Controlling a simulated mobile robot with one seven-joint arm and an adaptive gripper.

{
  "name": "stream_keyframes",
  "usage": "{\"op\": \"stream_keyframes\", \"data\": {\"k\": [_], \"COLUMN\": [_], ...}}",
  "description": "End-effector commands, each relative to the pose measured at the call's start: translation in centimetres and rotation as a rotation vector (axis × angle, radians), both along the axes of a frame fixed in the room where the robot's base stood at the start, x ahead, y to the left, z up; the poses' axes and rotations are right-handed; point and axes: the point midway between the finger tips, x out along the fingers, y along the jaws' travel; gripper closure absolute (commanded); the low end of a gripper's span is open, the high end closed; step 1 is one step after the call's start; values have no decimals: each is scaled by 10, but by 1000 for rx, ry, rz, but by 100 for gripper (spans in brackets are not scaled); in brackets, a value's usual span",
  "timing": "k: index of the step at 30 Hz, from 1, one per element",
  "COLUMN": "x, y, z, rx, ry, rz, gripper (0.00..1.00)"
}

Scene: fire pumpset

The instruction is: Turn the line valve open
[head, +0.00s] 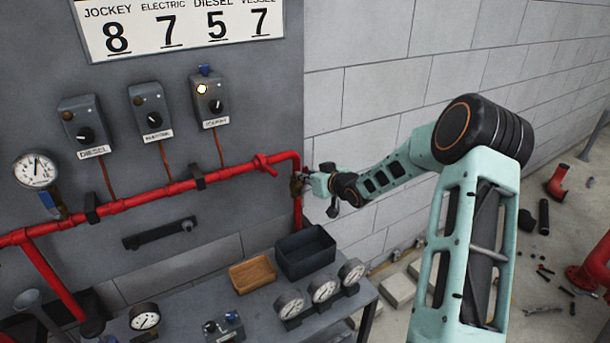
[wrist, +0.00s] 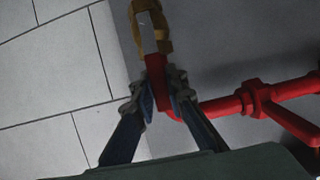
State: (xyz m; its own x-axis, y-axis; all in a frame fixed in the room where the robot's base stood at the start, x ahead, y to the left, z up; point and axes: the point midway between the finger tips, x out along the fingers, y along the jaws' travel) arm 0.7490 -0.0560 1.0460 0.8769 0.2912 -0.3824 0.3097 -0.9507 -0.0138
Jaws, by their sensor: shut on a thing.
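The line valve (head: 296,185) is a small brass-coloured body on the red pipe's downward run, at the panel's right edge in the head view. In the wrist view its brass body (wrist: 150,28) is at top centre, with a red lever (wrist: 157,66) below it. My gripper (head: 308,183) is at the valve, reaching in from the right. In the wrist view my gripper (wrist: 161,88) has its two fingers on either side of the red lever, shut on it. The fingers hide part of the lever, and the head view barely shows the grasp.
The red pipe (head: 150,195) runs along the grey panel close to my gripper. Below stands a bench (head: 205,298) with a dark bin (head: 305,252), a wooden tray (head: 253,274) and several gauges. Control boxes (head: 208,98) hang above the pipe. Loose parts litter the floor at right.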

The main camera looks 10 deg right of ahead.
Motion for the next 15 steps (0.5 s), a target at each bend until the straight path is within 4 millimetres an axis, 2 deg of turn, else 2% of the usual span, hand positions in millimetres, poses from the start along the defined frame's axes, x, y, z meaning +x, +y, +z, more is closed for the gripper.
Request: {"op": "stream_keyframes", "data": {"k": [1, 2, 7, 15], "x": [1, 1, 1, 0], "y": [-2, -2, -1, -1], "z": [1, 1, 1, 1], "rx": [2, 2, 2, 1], "ry": [-2, -2, -2, -1], "rz": [-4, -4, -3, -1], "gripper": [100, 87, 69, 69]}}
